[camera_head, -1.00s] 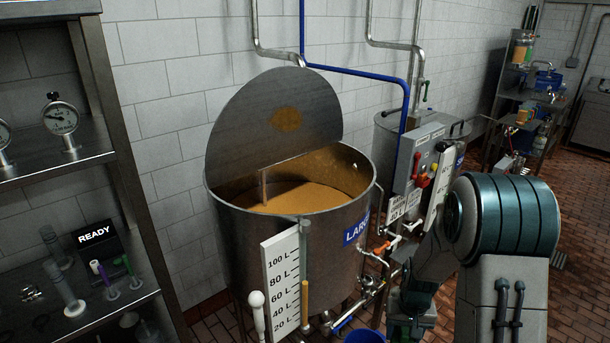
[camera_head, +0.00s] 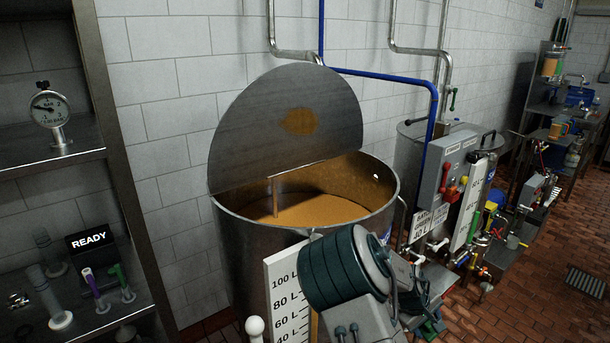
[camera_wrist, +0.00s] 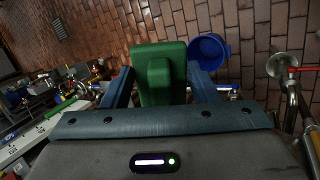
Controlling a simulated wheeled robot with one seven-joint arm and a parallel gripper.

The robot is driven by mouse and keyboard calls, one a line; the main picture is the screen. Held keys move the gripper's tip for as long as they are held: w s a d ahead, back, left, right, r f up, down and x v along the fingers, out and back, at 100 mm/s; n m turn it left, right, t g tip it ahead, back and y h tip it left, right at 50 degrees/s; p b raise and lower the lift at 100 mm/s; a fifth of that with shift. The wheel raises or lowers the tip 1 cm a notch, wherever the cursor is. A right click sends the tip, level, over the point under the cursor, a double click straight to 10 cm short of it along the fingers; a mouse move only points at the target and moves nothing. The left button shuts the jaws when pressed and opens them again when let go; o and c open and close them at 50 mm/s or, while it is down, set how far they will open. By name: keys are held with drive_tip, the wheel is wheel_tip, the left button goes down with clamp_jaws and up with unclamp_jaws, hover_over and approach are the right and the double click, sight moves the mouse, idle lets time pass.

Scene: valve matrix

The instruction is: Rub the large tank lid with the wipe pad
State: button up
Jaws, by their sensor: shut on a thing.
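The large tank lid (camera_head: 250,125) is a grey half-round plate, raised upright at the back of the large tank (camera_head: 232,262). An orange-brown stain (camera_head: 298,122) marks its inner face. The wipe pad (camera_wrist: 162,58) is taken to be the green block in the wrist view. My gripper (camera_wrist: 160,80) is shut on it, with a blue finger at each side. In the head view my arm crosses in front of the tank, low and right of the lid; the gripper end is hard to make out there. The pad is well apart from the lid.
The tank's open half shows orange-brown contents (camera_head: 325,210). A white level scale (camera_head: 284,295) stands in front. A shelf (camera_head: 50,155) is at left; a control box (camera_head: 440,180) and pipes are at right. A blue bucket (camera_wrist: 209,52) stands on the brick floor.

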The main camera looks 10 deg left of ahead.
drive_tip(key=w+n+t+b, duration=0.2)
drive_tip(key=n+t, duration=0.1)
drive_tip(key=w+f+n+t+b, duration=0.1)
drive_tip(key=t, duration=0.1)
drive_tip(key=shift+w+d+f+n+h, duration=0.1)
drive_tip(key=shift+w+d+n+h, duration=0.15)
drive_tip(key=shift+n+h, duration=0.15)
drive_tip(key=shift+w+d+n+t+b, duration=0.1)
drive_tip(key=shift+w+n+t+b, duration=0.4)
drive_tip(key=shift+n+t+b, duration=0.5)
drive_tip(key=shift+w+n+t+y+b, duration=0.5)
drive_tip(key=shift+n+t+y+b, duration=0.2)
drive_tip(key=shift+t, duration=0.5)
drive_tip(key=n+t+y+b, duration=0.1)
drive_tip(key=w+r+n+t+y+b, duration=0.1)
drive_tip(key=t, duration=0.1)
drive_tip(key=shift+w+a+r+b, duration=0.1)
drive_tip(key=shift+a+b, duration=0.2)
drive_tip(key=shift+a, duration=0.1)
wheel_tip(320, 180, up, 12)
drive_tip(key=a+n+t+y+p, duration=0.1)
drive_tip(key=t+y+p, duration=0.1)
drive_tip(key=p, duration=0.4)
drive_tip(key=shift+r+n+t+p, duration=0.15)
drive_tip(key=shift+n+t+p, duration=0.15)
drive_tip(key=shift+n+t, duration=0.15)
